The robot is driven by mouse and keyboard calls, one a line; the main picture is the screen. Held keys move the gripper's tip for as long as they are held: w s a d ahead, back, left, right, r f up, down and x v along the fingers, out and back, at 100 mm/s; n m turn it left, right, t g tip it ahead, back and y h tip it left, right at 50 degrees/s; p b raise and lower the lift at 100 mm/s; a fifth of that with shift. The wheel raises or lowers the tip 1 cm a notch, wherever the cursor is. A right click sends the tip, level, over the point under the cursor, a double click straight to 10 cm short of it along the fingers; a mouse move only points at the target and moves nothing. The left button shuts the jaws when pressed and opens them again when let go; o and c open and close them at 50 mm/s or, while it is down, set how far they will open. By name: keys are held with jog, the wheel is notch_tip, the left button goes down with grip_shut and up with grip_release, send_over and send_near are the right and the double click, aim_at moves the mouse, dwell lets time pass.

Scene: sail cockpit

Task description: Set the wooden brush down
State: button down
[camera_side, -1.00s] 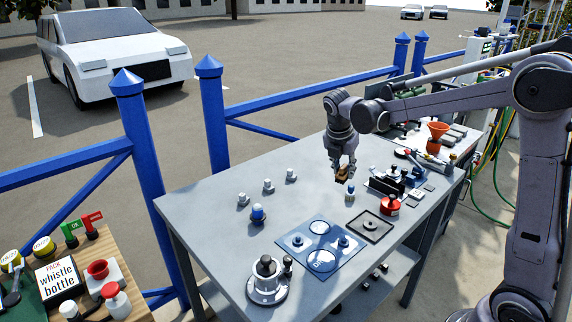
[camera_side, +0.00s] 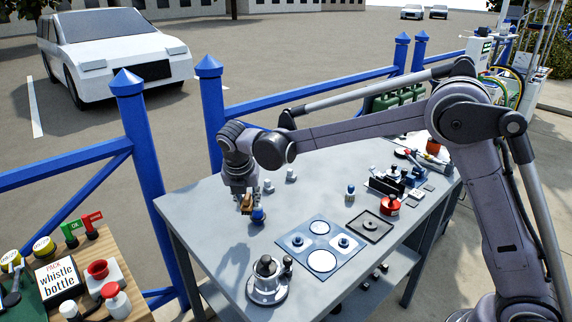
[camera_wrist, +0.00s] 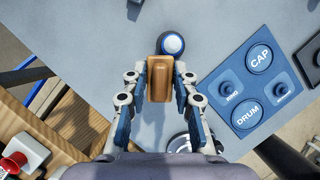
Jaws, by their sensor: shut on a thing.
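The wooden brush (camera_wrist: 159,78) is a brown block, held between the two fingers of my gripper (camera_wrist: 159,86) in the wrist view. In the side view my gripper (camera_side: 246,198) points down over the left part of the grey table (camera_side: 205,215), with the brush (camera_side: 247,205) between its fingertips. The gripper is shut on the brush. Whether the brush touches the tabletop is hard to tell. A blue and white round piece (camera_side: 258,216) stands right beside the brush; it also shows in the wrist view (camera_wrist: 171,44), just beyond the brush's end.
A blue mat (camera_side: 300,257) marked CAP, DRUM and RING lies to the right. A metal pot-like fixture (camera_side: 267,283) stands near the front edge. Small pale pieces (camera_side: 291,175) stand behind the gripper. A square black tray (camera_side: 370,227) and red container (camera_side: 390,205) are farther right.

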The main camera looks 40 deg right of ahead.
jog(key=a+f, duration=0.1)
jog(key=a, duration=0.1)
jog(key=w+a+f, duration=0.1)
jog(key=a+f, duration=0.1)
jog(key=a, duration=0.1)
jog(key=shift+w+a+f, duration=0.3)
jog(key=shift+w+a, duration=0.05)
jog(key=shift+f, duration=2.05)
jog(key=shift+f, duration=0.1)
jog(key=c, duration=1.1)
grip_release()
jog(key=shift+o, duration=0.2)
